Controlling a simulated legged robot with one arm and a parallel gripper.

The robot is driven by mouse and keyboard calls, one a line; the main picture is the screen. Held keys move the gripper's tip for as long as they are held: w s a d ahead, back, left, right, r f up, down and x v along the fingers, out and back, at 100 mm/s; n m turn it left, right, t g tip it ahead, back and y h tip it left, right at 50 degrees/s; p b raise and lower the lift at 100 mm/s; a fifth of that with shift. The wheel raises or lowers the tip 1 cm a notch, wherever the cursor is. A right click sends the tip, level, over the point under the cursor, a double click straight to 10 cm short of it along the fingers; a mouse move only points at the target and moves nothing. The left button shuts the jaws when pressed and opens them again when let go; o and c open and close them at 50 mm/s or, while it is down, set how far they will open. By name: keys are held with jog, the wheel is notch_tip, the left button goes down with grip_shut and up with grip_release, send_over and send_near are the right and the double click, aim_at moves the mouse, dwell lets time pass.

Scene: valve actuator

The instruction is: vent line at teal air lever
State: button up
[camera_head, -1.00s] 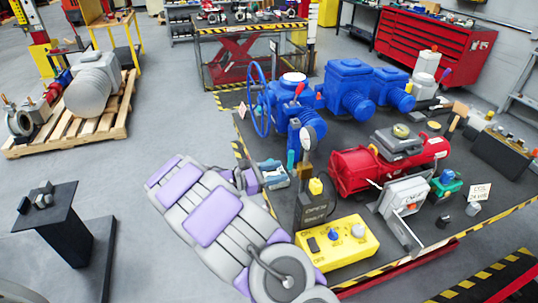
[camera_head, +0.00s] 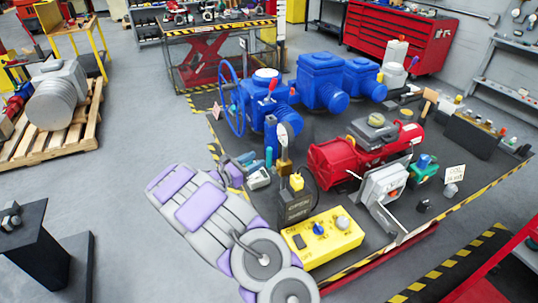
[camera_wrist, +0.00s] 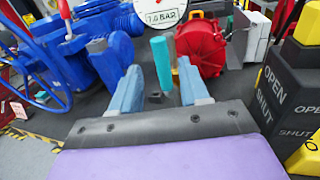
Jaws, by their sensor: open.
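The teal air lever (camera_head: 268,157) stands upright at the near left edge of the bench, beside a small pressure gauge (camera_head: 281,133). In the wrist view the teal lever (camera_wrist: 162,62) shows between my two pale blue fingers, near the tips, with clear gaps on both sides. Whether it is between the fingers or just beyond them I cannot tell. My gripper (camera_wrist: 157,84), also in the head view (camera_head: 252,172), is open and empty. The gauge face (camera_wrist: 162,10) is cut off at the top and reads 7.0 BAR.
A black OPEN/SHUT block (camera_wrist: 288,95) stands close to the right of my gripper, with a yellow control box (camera_head: 322,237) in front. A blue valve with a handwheel (camera_head: 231,99) is behind left. A red actuator (camera_head: 335,163) is to the right.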

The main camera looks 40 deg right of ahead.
aim_at(269, 165)
jog(key=d+b, duration=0.1)
jog(key=d, duration=0.6)
jog(key=shift+w+d, duration=0.1)
jog(key=shift+d, duration=0.1)
grip_shut()
dwell(0.4)
